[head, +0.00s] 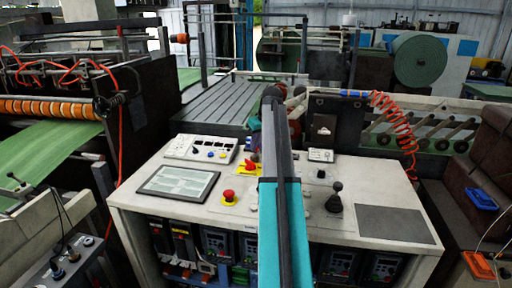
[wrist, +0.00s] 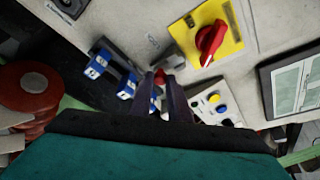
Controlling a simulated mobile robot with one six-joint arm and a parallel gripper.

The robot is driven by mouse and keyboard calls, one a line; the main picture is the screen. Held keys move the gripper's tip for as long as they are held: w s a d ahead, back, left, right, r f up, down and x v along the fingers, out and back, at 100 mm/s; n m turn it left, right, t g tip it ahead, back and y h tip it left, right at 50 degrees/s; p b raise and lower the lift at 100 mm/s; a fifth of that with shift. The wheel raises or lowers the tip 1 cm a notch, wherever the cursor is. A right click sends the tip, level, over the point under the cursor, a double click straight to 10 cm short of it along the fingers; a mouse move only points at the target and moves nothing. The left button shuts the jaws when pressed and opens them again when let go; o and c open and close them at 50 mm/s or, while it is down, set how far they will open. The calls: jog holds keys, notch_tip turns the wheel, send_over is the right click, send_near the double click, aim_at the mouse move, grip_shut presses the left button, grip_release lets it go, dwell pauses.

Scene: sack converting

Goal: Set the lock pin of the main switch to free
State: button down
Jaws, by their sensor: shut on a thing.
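The main switch (wrist: 210,43) is a red rotary handle on a yellow plate in the wrist view, its handle slanted across the plate. It also shows left of my arm in the head view (head: 244,168). My gripper (wrist: 161,82) has its dark fingers close together around a small red knob (wrist: 159,76), which looks like the lock pin. The knob is beside a grey block (wrist: 169,58) near the yellow plate's corner. The fingers hide most of the pin, so its setting cannot be read. In the head view my arm hides the gripper.
Blue labelled parts (wrist: 127,86) lie left of the fingers. A button panel (head: 202,148), a screen (head: 178,183), a red stop button (head: 229,196) and a black lever (head: 335,197) stand on the console (head: 275,222). A grey mat (head: 394,224) lies at its right.

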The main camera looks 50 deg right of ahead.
jog(key=shift+w+d+r, duration=0.1)
jog(key=shift+d+r, duration=0.05)
jog(key=shift+d, duration=0.05)
jog(key=c, duration=1.7)
grip_release()
jog(key=shift+o, duration=0.2)
jog(key=shift+r, duration=0.2)
jog(key=b+v, duration=0.1)
jog(key=v, duration=1.2)
jog(key=shift+s+b, duration=0.25)
jog(key=shift+b, duration=0.1)
jog(key=shift+a+r, duration=0.1)
jog(key=shift+r, duration=0.05)
